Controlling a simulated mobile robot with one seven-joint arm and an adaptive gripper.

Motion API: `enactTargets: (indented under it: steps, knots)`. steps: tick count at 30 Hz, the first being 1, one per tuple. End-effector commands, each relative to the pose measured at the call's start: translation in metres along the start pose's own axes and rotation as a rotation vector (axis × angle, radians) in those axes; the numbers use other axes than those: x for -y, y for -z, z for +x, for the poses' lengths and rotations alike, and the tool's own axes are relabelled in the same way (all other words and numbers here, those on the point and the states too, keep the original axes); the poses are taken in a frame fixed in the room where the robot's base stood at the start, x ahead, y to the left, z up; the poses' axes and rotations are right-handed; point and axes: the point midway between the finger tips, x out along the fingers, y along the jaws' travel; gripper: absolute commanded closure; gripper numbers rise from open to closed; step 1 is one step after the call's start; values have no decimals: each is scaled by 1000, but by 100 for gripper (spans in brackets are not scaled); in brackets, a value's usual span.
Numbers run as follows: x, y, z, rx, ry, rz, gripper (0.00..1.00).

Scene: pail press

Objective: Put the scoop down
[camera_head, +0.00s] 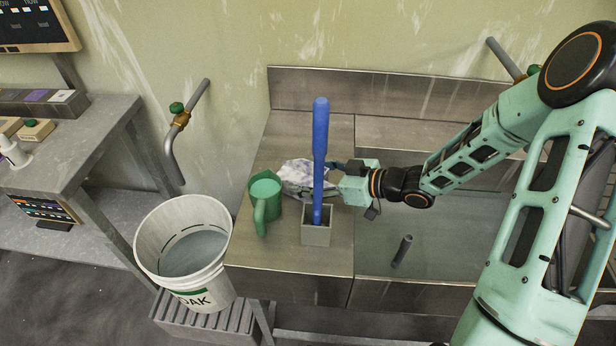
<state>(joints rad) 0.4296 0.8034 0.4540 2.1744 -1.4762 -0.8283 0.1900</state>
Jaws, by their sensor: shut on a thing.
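The green scoop (265,187), a cup with a handle towards me, is upright at the left of the steel counter. My gripper (292,189) comes in from the right, its fingers passing behind the blue stick towards the scoop's right side. The fingers are partly hidden by the stick and hard to separate from the patterned cloth. I take the gripper as shut on the scoop, but the contact is not clear. I cannot tell whether the scoop's base touches the counter.
A blue stick (320,130) stands upright in a grey square holder (316,236), close in front of my gripper. A pale patterned cloth (297,172) lies behind it. A white pail (215,283) with liquid stands at left. A sink basin (450,240) is at right. Bare counter (290,258) shows in front.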

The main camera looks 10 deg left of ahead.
Motion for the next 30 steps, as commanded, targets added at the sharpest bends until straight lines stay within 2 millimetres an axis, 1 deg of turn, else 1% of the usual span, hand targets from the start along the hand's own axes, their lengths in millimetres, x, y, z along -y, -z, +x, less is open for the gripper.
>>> enactTargets:
  steps: [4, 5, 6, 14, 17, 20, 30]
  knots:
    - [0, -4, 2, 0, 0, 1, 65]
    - [0, -3, 1, 0, 0, 0, 36]
    - [0, -3, 1, 0, 0, 0, 32]
    - [0, -2, 1, 0, 0, 1, 32]
    - [0, 2, -1, 0, 0, 0, 32]
    - [-1, 0, -14, 2, -4, 1, 32]
    - [-1, 1, -86, 1, -5, 0, 32]
